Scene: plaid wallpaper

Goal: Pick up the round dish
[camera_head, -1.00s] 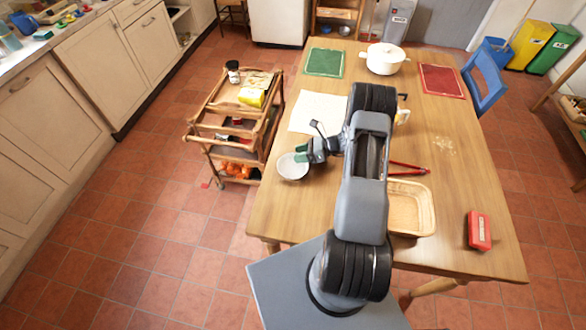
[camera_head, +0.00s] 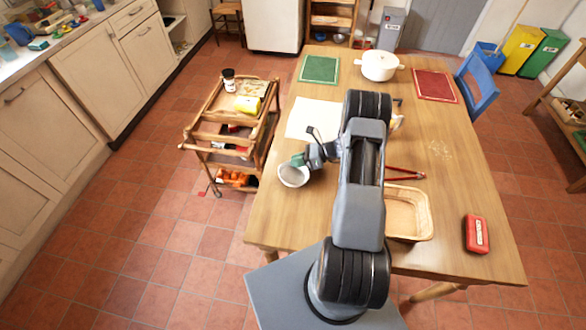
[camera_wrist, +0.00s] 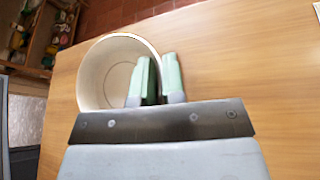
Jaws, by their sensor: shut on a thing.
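The round dish (camera_head: 293,176) is a white bowl at the left edge of the wooden table (camera_head: 459,200). My gripper (camera_head: 298,160) is at its far rim in the head view. In the wrist view the dish (camera_wrist: 100,75) shows its pale inside, and my gripper (camera_wrist: 160,72) is shut on its rim, with one green-tipped finger inside the bowl and the other outside. The dish looks slightly tilted. I cannot tell whether its base touches the table.
A white pot (camera_head: 380,66), a green mat (camera_head: 320,69) and a red mat (camera_head: 436,85) lie at the far end. A wicker basket (camera_head: 424,213) and a red box (camera_head: 477,235) are at the right. A wooden trolley (camera_head: 208,133) stands left of the table.

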